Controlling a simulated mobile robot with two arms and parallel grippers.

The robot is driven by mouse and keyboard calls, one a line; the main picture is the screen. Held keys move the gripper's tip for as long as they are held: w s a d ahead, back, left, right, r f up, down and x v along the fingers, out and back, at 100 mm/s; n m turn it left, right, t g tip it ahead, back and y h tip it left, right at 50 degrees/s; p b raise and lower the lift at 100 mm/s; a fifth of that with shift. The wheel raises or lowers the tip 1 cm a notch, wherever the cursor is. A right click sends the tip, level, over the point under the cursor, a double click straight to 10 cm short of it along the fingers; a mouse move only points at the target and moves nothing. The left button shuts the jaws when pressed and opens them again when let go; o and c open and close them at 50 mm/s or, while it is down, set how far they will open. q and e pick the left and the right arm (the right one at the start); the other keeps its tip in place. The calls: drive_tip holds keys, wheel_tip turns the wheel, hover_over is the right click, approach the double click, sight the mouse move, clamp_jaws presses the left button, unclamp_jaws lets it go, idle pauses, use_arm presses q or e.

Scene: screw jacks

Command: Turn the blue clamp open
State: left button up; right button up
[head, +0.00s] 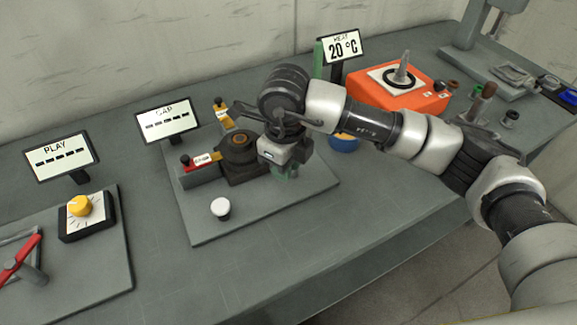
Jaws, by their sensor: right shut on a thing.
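My right gripper (284,172) reaches down from my wrist over the right part of the plate below the GAP display (167,121). It is shut on a part beside the black round base (240,150) with a brown top. The wrist and fingers hide most of that part, and a little dull green shows around the fingertips. I cannot make out a blue clamp there. A round blue thing (344,144) shows behind my wrist, partly covered; I cannot tell what it is. My left gripper is not in view.
The grey plate (205,232) bears a white knob (221,208) and a red-and-white lever (201,161). A yellow dial (80,206) and a red-handled clamp (22,258) are at left. An orange unit (425,101) is behind my arm. The bench front is clear.

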idle(0.4)
drive_tip(key=o, duration=0.9)
drive_tip(key=shift+r, duration=0.1)
wheel_tip(320, 180, up, 11)
drive_tip(key=shift+a+f+b, duration=0.1)
drive_tip(key=shift+f+b, duration=0.05)
drive_tip(key=shift+b, duration=0.6)
drive_tip(key=shift+f, duration=0.1)
